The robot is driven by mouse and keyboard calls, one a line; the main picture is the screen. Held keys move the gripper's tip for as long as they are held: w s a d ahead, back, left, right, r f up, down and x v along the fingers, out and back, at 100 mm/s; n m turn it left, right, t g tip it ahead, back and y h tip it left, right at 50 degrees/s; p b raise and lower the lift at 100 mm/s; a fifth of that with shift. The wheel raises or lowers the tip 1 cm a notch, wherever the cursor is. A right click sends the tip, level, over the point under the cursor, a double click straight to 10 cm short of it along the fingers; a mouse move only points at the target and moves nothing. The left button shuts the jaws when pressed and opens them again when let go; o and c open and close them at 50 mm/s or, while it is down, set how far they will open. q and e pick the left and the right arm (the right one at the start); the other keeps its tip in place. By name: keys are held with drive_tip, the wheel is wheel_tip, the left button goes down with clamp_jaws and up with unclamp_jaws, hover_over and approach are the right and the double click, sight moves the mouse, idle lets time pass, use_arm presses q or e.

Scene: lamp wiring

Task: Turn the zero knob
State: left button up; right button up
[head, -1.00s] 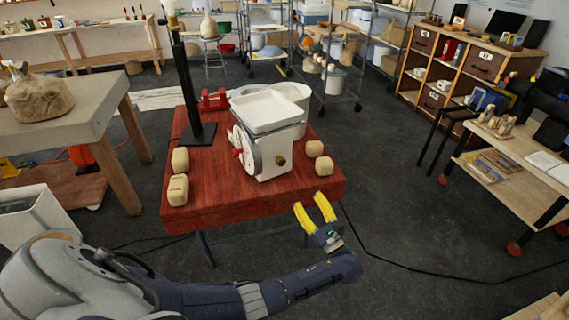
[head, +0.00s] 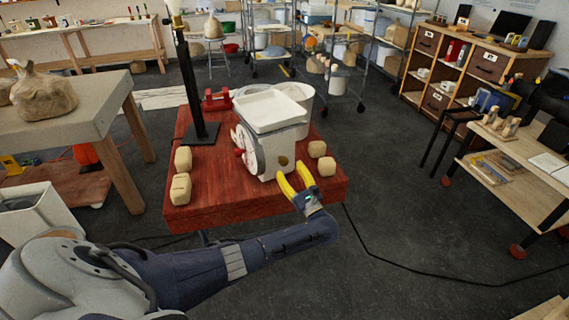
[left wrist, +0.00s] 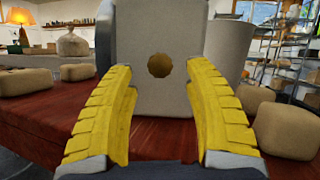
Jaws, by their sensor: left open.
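The zero knob (head: 283,160) is a small round brass knob on the side of the white scale (head: 264,128). In the left wrist view the knob (left wrist: 160,65) shows centred between the fingers, on the scale's pale side face (left wrist: 160,100). My left gripper (head: 293,179) is open, its yellow fingers pointing at the knob from the near right side. In the left wrist view the open gripper (left wrist: 160,100) has nothing between its fingertips, and the knob lies beyond them. My right gripper is not in view.
The scale stands on a red wooden table (head: 240,201). Tan blocks sit on both sides, such as one at the right (head: 326,166) and one at the front left (head: 180,188). A black lamp stand (head: 191,90) and a white bucket (head: 301,96) stand behind.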

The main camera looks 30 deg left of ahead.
sight(285, 164)
use_arm(q)
drive_tip(key=shift+x, duration=2)
drive_tip(key=shift+c, duration=0.3)
clamp_jaws()
